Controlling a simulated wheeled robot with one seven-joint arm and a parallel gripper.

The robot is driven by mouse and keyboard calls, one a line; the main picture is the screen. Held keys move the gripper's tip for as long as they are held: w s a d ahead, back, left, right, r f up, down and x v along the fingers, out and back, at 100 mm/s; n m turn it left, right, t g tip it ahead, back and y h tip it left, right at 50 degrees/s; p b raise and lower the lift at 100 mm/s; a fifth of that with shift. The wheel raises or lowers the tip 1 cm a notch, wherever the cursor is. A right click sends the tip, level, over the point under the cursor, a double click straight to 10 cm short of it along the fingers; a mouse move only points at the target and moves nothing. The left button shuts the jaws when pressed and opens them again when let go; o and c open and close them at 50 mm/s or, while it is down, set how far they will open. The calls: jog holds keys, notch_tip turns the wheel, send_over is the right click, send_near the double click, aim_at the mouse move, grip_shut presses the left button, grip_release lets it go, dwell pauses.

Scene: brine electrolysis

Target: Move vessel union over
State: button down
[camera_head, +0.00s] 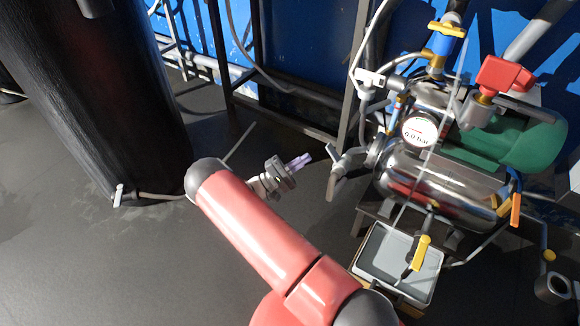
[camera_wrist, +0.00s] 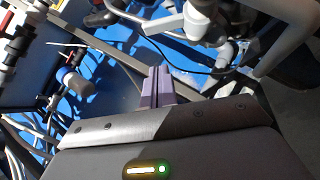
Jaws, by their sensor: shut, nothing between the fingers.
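My gripper (camera_head: 299,161) is shut and empty, with its pale purple fingers together. It points right in the head view, a short gap left of the metal fittings on the steel vessel (camera_head: 425,190). The shut fingers also show in the wrist view (camera_wrist: 158,86). A grey fitting with a lever (camera_head: 343,170) sits on the vessel's left end, nearest my fingertips. I cannot tell which fitting is the vessel union. In the wrist view, white-grey pipe fittings (camera_wrist: 185,25) lie beyond and above the fingers, and they look apart from them.
A round gauge (camera_head: 419,130), a green cylinder (camera_head: 520,138) and a red-handled valve (camera_head: 503,75) crowd the right. A grey tray (camera_head: 372,250) sits below the vessel. A large black tank (camera_head: 90,90) stands at left. A dark metal frame (camera_head: 285,122) stands behind; the floor at lower left is clear.

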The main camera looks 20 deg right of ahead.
aim_at(330, 148)
jog(key=shift+s+d+r+p, duration=0.15)
jog(key=shift+s+d+r, duration=0.25)
jog(key=shift+d+r, duration=0.3)
jog(key=shift+s+d+r+p, duration=0.1)
jog(key=shift+s+d+r, duration=0.3)
jog(key=shift+d+r, duration=0.25)
jog(key=shift+s+d+r+p, duration=0.15)
jog(key=shift+s+d+r, duration=0.35)
jog(key=shift+d, duration=0.3)
